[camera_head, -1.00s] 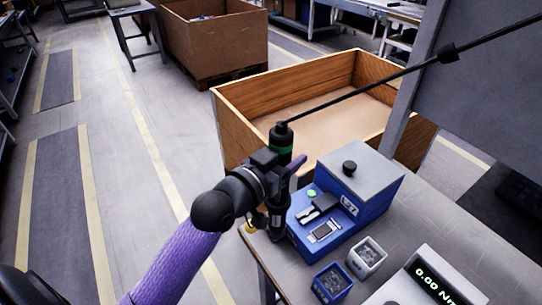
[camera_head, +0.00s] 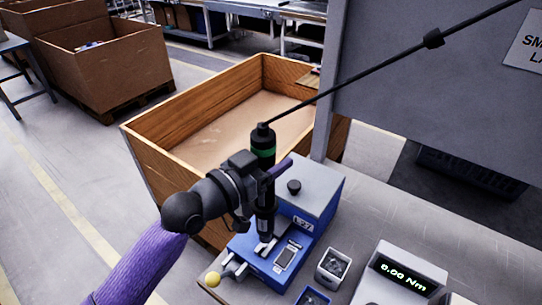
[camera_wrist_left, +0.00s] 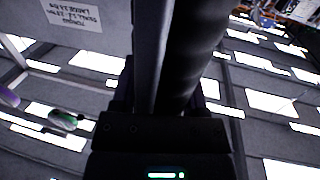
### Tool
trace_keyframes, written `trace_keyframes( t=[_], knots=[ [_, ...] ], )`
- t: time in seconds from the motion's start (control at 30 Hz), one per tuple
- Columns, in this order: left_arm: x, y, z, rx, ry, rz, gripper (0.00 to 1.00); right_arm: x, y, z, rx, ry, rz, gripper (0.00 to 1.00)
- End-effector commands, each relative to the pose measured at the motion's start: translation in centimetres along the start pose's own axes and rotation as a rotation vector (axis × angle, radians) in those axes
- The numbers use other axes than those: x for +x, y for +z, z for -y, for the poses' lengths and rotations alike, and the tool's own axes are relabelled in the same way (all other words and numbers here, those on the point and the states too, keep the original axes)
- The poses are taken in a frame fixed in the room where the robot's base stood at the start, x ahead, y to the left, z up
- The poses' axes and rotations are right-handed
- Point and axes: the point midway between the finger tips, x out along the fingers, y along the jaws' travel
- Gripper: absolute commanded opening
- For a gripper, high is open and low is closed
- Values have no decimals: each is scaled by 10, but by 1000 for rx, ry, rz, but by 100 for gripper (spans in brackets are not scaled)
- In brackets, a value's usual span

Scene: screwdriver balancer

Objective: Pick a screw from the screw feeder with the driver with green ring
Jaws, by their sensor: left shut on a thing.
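The driver with the green ring (camera_head: 263,153) is a dark upright cylinder hanging from a thin black balancer arm. My left gripper (camera_head: 262,185) is shut on it around its body, and the driver's lower end is over the front part of the blue screw feeder (camera_head: 318,210). Whether the tip touches the feeder or bears a screw cannot be told. In the left wrist view the driver's dark body (camera_wrist_left: 195,60) rises close to the camera. My right gripper is not in view.
Two small screw bins (camera_head: 332,266) stand right of the feeder, with a torque meter (camera_head: 400,275) reading 0.00 Nm beyond. A wooden crate (camera_head: 165,160) stands behind. A grey panel (camera_head: 420,110) rises at the right. The balancer arm (camera_head: 370,70) slopes across the upper right.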

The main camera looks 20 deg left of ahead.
Motion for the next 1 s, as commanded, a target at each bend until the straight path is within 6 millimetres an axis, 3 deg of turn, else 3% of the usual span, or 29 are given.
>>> trace_keyframes(
  t=[0.53, 0.83, 1.0],
  knots=[
    [0, -4, 1, 1, -2, -4, 0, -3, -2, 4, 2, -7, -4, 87],
    [-1, 13, 1, 2, -3, -3, 0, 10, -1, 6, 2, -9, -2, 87],
    [-1, 12, 1, 1, -2, -4, 0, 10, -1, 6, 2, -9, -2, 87]
  ],
)
